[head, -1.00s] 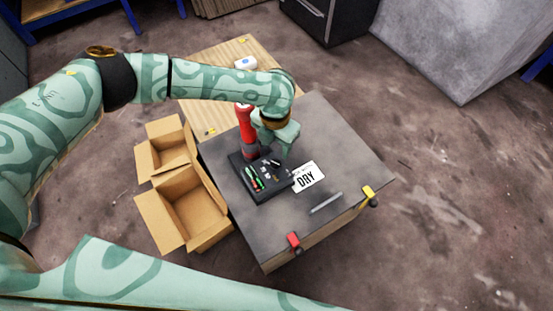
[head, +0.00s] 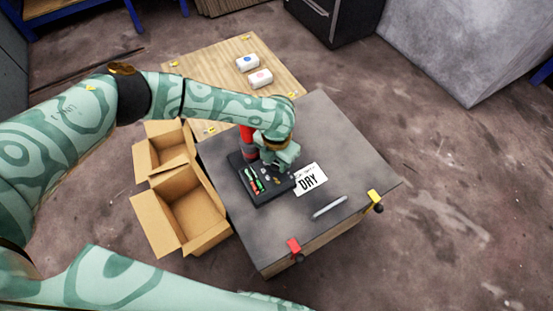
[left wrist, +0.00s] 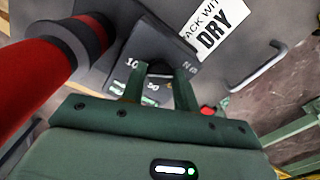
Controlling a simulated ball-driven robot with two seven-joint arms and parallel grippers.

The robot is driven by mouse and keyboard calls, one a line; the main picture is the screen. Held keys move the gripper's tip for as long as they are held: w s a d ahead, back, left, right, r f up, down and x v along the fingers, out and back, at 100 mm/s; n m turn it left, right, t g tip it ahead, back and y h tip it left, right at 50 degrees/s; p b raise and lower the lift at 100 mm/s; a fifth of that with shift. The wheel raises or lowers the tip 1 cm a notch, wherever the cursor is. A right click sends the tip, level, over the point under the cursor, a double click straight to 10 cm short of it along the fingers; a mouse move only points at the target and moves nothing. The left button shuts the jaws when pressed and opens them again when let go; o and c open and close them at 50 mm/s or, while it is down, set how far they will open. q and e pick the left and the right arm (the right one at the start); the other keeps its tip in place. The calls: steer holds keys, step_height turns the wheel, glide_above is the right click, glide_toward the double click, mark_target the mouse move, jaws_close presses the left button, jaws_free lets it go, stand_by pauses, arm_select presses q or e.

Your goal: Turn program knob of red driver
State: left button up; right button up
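The red driver (head: 246,136) stands at the back of a black tray-like base (head: 257,186) on the grey tabletop, partly hidden by my left arm. In the left wrist view its red and dark body (left wrist: 34,75) fills the left side. My left gripper (head: 278,163) is low over the back right part of the base. In the left wrist view its two fingers (left wrist: 162,74) point at a dark panel (left wrist: 160,42) with white marks, among them "10" and "50". The fingers stand apart. I cannot make out a knob between them or tell contact.
A white "DRY" card (head: 310,179) lies right of the base. Open cardboard boxes (head: 150,215) stand left. White packs (head: 247,63) lie on a wooden table behind.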

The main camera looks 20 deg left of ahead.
arm_select(q)
steer(key=shift+n, duration=0.3)
arm_select(e)
steer(key=shift+w+r, duration=0.1)
steer(key=shift+r, duration=0.05)
arm_select(q)
steer(key=n+p, duration=0.2)
steer(key=n, duration=0.1)
steer(key=shift+r, duration=0.1)
steer(key=shift+n+p, duration=0.8)
steer(key=shift+n, duration=1.2)
arm_select(e)
steer(key=shift+w+r, duration=0.35)
steer(key=shift+r, duration=0.35)
steer(key=shift+w+r, duration=0.35)
steer(key=shift+r, duration=0.35)
arm_select(q)
steer(key=o, duration=1)
